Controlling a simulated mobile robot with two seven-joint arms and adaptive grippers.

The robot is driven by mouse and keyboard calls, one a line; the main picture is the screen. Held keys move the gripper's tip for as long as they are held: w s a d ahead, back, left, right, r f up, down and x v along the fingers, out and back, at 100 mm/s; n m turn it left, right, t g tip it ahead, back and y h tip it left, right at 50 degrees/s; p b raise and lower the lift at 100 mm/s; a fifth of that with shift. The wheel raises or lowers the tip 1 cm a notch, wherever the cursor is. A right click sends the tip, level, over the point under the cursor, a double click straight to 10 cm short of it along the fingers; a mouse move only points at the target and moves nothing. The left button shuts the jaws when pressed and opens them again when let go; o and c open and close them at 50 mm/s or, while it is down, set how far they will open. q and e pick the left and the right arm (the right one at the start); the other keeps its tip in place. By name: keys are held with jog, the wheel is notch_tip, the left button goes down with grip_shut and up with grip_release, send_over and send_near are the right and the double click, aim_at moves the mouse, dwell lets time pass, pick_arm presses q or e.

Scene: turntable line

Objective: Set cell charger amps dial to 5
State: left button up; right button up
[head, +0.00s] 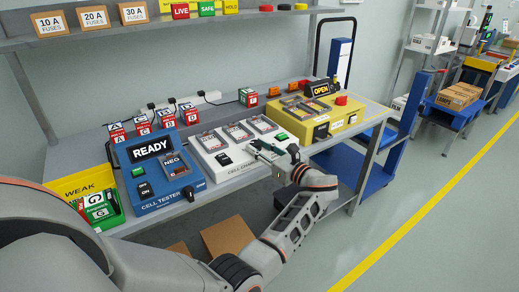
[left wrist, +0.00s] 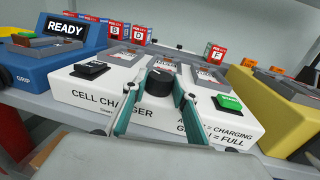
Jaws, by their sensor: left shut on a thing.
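The cell charger (head: 212,158) is a white box in the middle of the bench, with several cell slots on top. It fills the middle of the left wrist view (left wrist: 70,95). Its amps dial (left wrist: 160,76) is a round black knob on the top front edge. My left gripper (head: 262,151) is at the charger's front. In the left wrist view its two green-grey fingers (left wrist: 158,92) close on the dial from both sides. The dial's pointer and numbers cannot be read, and the fingers hide part of the front label. My right gripper is not in view.
A black switch (left wrist: 92,68) and a green button (left wrist: 229,102) flank the dial. The blue cell tester (head: 160,170) stands left, the yellow unit (head: 345,122) right. A shelf (head: 120,32) runs above.

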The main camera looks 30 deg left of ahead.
aim_at(259, 145)
pick_arm(q)
jog(key=o, duration=1.1)
notch_tip(259, 145, up, 10)
dwell(0.5)
